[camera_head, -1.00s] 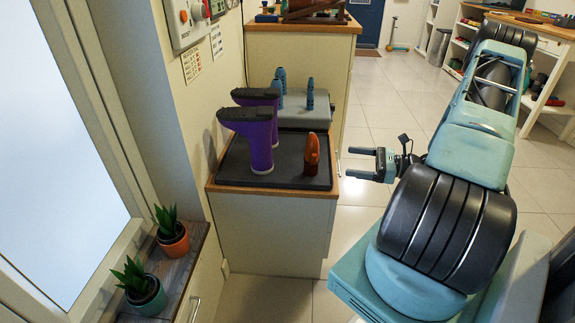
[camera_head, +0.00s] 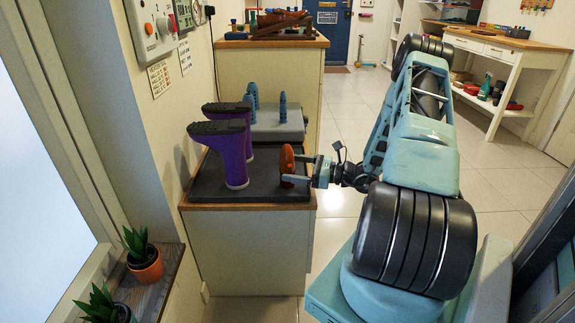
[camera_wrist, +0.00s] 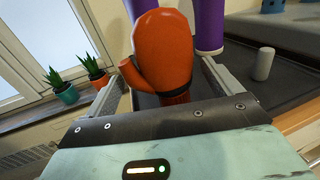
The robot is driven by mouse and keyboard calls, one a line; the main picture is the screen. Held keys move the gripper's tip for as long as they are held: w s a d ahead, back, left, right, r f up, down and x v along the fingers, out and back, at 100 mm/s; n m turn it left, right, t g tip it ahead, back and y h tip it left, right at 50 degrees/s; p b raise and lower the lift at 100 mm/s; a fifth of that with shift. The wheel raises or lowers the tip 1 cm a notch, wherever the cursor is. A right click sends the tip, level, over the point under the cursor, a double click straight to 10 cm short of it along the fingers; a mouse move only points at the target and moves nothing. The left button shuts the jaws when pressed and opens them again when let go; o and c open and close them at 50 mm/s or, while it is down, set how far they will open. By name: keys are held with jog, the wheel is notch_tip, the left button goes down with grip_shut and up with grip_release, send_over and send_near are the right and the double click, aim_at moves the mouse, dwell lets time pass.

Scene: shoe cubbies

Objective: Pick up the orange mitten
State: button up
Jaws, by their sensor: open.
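The orange mitten (camera_head: 287,163) stands upright on the black tray (camera_head: 205,187) near its right edge, on the cabinet top. In the wrist view the mitten (camera_wrist: 164,52) is large, with its thumb to the left and a dark band near its cuff. My gripper (camera_head: 298,166) is open and level beside the mitten, reaching in from the right. In the wrist view its two fingers (camera_wrist: 160,85) lie on either side of the mitten's lower part, with gaps visible. The mitten's base is partly hidden behind the gripper body.
Two purple boots (camera_head: 233,157) stand upside down on the tray, left of the mitten. A grey boot dryer (camera_head: 277,125) with blue pegs stands behind. A small pale peg (camera_wrist: 263,63) is right of the mitten in the wrist view. Potted plants (camera_head: 146,262) line the sill.

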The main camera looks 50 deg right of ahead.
aim_at(282, 166)
jog(key=x, duration=0.2)
jog(key=b+x, duration=0.1)
jog(key=x, duration=0.2)
jog(key=shift+a+r, duration=0.1)
jog(key=shift+r, duration=0.1)
jog(key=c, duration=1.1)
